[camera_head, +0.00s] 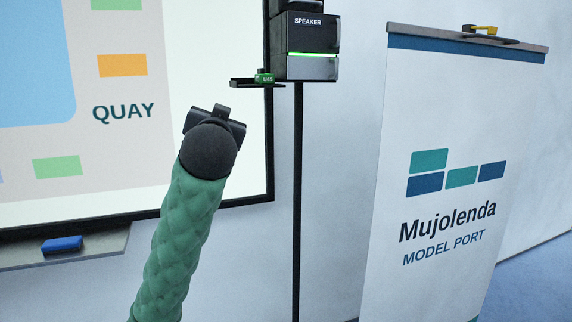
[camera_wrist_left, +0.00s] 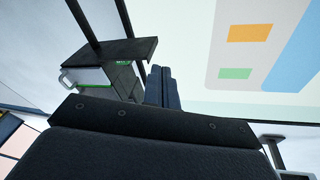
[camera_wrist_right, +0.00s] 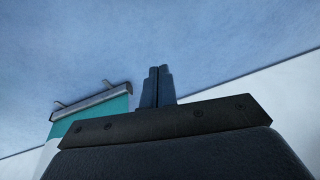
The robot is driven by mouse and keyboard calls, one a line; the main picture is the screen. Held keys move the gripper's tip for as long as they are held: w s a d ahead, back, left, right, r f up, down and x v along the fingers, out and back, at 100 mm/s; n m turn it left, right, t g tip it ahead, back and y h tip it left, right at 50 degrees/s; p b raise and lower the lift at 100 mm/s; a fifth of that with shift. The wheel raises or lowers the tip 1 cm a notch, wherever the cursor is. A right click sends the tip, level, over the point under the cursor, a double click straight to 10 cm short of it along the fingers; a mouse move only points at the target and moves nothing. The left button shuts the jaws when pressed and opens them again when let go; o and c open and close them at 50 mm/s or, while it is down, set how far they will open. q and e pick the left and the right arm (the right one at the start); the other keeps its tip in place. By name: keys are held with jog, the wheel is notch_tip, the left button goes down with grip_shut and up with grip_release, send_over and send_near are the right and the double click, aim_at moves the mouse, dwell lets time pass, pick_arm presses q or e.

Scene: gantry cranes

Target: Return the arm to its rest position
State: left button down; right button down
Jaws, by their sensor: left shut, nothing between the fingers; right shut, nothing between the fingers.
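My left arm (camera_head: 180,240), in a green sleeve, is raised in front of the wall board in the head view. Its dark gripper (camera_head: 220,112) shows past the round black wrist, left of the speaker stand. In the left wrist view the two fingers of my left gripper (camera_wrist_left: 163,87) lie together with nothing between them. My right gripper is outside the head view. In the right wrist view its fingers (camera_wrist_right: 157,86) are together and empty, with blue-grey floor beyond them.
A speaker (camera_head: 305,45) stands on a thin black pole (camera_head: 297,200), with a small green item (camera_head: 264,77) on its side shelf (camera_head: 245,83). The board (camera_head: 230,160) has a ledge with a blue eraser (camera_head: 62,244). A banner (camera_head: 450,130) stands right; its base (camera_wrist_right: 92,101) shows in the right wrist view.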

pick_arm(q)
jog(key=s+d+f+m+g+h+p, duration=0.15)
jog(key=s+f+g, duration=0.4)
jog(key=f, duration=1.55)
jog(key=s+f+n+g+h, duration=0.1)
jog(key=s+f+g+h, duration=0.4)
jog(key=f, duration=1.6)
jog(key=s+f+g+y, duration=0.1)
jog(key=s+f+g, duration=0.2)
jog(key=s+f, duration=1.1)
jog(key=s+f+g+y, duration=0.1)
jog(key=s+f+g, duration=0.2)
jog(key=s+f, duration=1.1)
jog(key=s+a+n+p, duration=0.1)
jog(key=s, duration=0.4)
jog(key=shift+f+g, duration=0.2)
jog(key=shift+g, duration=0.15)
pick_arm(e)
jog(key=r, duration=0.1)
jog(key=d+r, duration=0.1)
jog(key=r, duration=0.1)
jog(key=shift+w+d, duration=0.1)
jog(key=shift+d, duration=0.05)
pick_arm(q)
jog(key=shift+s, duration=0.15)
